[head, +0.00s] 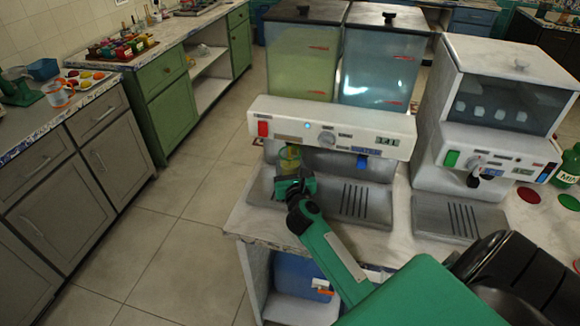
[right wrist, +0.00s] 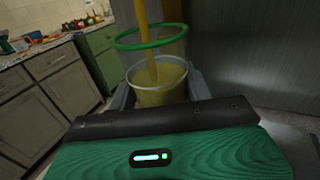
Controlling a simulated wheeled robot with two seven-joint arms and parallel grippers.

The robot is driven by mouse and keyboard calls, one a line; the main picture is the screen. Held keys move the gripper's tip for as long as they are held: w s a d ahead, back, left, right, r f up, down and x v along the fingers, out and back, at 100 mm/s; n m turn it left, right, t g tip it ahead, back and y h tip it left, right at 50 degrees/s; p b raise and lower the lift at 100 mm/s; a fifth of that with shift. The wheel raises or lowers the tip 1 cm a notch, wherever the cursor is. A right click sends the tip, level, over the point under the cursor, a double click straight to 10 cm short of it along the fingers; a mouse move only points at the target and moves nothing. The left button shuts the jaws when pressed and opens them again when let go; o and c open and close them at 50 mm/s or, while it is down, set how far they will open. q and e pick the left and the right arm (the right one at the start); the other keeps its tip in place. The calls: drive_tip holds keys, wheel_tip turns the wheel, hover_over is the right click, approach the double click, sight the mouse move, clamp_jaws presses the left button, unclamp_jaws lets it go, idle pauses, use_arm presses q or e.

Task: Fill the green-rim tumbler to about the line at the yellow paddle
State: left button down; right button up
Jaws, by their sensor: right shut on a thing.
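The green-rim tumbler (right wrist: 161,95) is clear, with a green ring at its top and a pale ring lower down. It stands between the grey fingers of my right gripper (right wrist: 158,92), which is shut on it. A yellow stream passes through the green rim into yellow liquid, whose surface looks close to the pale ring; the exact match is hard to tell. In the head view my right gripper (head: 292,180) holds the tumbler (head: 289,160) under the left outlet of the dispenser (head: 335,128). The yellow paddle there is mostly hidden. My left gripper is out of view.
A yellow-green tank (head: 300,60) and a blue tank (head: 378,65) sit on the dispenser. A blue paddle (head: 362,162) hangs at its right outlet. A second white machine (head: 490,110) stands to the right. The floor (head: 180,220) at left is clear.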

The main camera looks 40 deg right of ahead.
sight(284, 172)
drive_tip(key=shift+a, duration=0.1)
drive_tip(key=shift+s+a+p, duration=0.3)
drive_tip(key=shift+s+a, duration=1.3)
drive_tip(key=shift+a, duration=0.2)
drive_tip(key=shift+s+a, duration=0.25)
drive_tip(key=shift+a, duration=0.05)
drive_tip(key=shift+s+a+b, duration=0.25)
drive_tip(key=shift+s+a, duration=1.25)
drive_tip(key=shift+a, duration=0.25)
drive_tip(key=shift+s+a+b, duration=0.2)
drive_tip(key=shift+s+a, duration=1.3)
drive_tip(key=shift+a, duration=0.25)
